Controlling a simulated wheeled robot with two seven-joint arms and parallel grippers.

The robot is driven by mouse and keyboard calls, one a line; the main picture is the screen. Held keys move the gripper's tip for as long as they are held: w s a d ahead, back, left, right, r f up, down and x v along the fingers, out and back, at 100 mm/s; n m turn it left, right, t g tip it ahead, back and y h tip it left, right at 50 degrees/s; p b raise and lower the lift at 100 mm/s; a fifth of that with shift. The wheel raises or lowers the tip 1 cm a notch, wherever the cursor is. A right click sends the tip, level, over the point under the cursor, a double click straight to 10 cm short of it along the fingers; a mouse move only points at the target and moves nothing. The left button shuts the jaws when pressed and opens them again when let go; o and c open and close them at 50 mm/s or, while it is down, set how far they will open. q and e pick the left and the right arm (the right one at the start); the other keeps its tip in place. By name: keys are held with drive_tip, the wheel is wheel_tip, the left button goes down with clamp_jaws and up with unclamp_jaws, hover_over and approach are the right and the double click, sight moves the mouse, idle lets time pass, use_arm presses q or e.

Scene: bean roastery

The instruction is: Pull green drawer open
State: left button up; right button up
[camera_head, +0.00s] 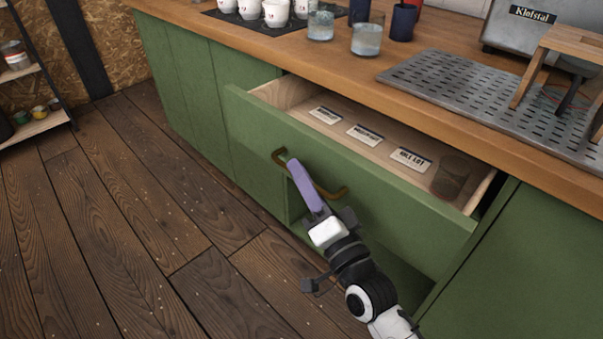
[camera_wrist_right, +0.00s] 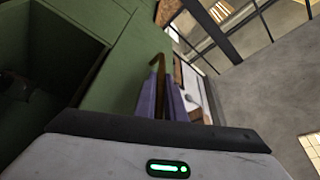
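The green drawer (camera_head: 380,200) is pulled partly out of the counter, and its pale wooden inside shows. Its brass handle (camera_head: 328,192) runs along the front. My right gripper (camera_head: 294,168) comes from below and has its purple fingers at the left end of the handle. In the right wrist view the handle (camera_wrist_right: 157,76) passes between the two fingers (camera_wrist_right: 164,98), which look closed on it. My left gripper is not in view.
Three labelled cards (camera_head: 364,135) and a brownish glass (camera_head: 451,177) are in the drawer. On the wooden counter (camera_head: 345,63) stand cups, glasses (camera_head: 367,39), a perforated metal tray (camera_head: 440,84) and a machine (camera_head: 535,25). The plank floor (camera_head: 130,190) at left is clear.

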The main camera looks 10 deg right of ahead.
drive_tip(key=shift+o, duration=0.5)
drive_tip(key=shift+s+d+f, duration=0.1)
drive_tip(key=shift+s+f, duration=0.05)
drive_tip(key=shift+s, duration=0.1)
drive_tip(key=v, duration=0.9)
drive_tip(key=shift+s+p, duration=0.35)
drive_tip(key=shift+p, duration=0.1)
drive_tip(key=shift+d+f, duration=0.1)
